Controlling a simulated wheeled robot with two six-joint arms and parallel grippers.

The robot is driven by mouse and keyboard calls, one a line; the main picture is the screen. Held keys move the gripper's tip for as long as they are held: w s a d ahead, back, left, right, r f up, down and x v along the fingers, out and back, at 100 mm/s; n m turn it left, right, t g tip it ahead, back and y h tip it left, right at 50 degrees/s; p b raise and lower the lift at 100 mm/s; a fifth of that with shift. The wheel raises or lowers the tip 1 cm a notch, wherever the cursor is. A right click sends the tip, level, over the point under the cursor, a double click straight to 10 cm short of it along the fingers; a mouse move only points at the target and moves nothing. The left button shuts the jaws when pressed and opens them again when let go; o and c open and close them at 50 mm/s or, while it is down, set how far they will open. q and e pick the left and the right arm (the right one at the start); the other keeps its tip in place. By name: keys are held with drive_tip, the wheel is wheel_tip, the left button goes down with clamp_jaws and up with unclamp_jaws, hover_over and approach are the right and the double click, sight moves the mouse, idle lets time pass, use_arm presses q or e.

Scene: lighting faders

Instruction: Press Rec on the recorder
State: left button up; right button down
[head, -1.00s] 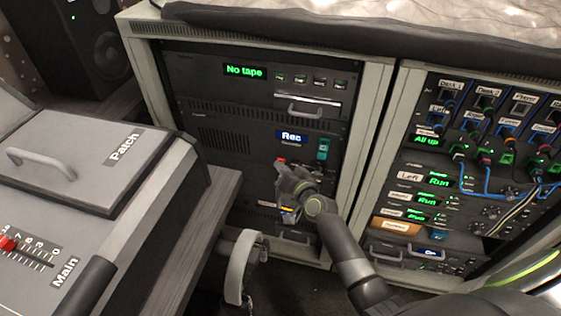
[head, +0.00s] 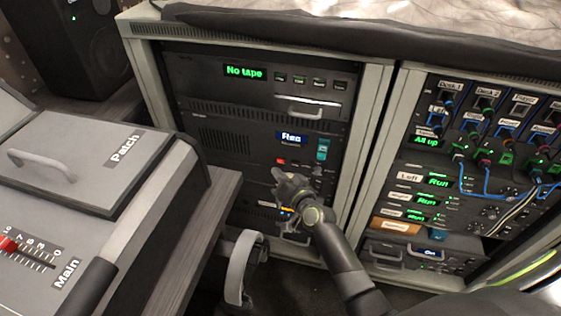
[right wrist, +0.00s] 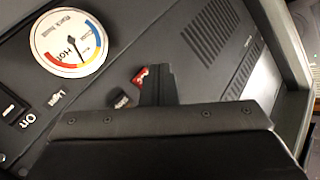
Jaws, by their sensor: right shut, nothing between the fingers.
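My right gripper (head: 279,178) is shut and empty, just below the red button in the head view. In the right wrist view its closed fingertips (right wrist: 158,72) are close beside the red button and appear apart from it. My left gripper is not in view.
A unit with a "No tape" display (head: 244,72) sits above the recorder. A teal switch (head: 322,149) is right of the red button. A round gauge (right wrist: 70,42) shows in the wrist view. The right rack (head: 450,170) holds patch cables. A grey console (head: 80,165) stands left.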

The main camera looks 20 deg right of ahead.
drive_tip(key=s+a, duration=0.2)
drive_tip(key=s, duration=0.1)
drive_tip(key=shift+s+a, duration=0.15)
idle(0.4)
idle(0.3)
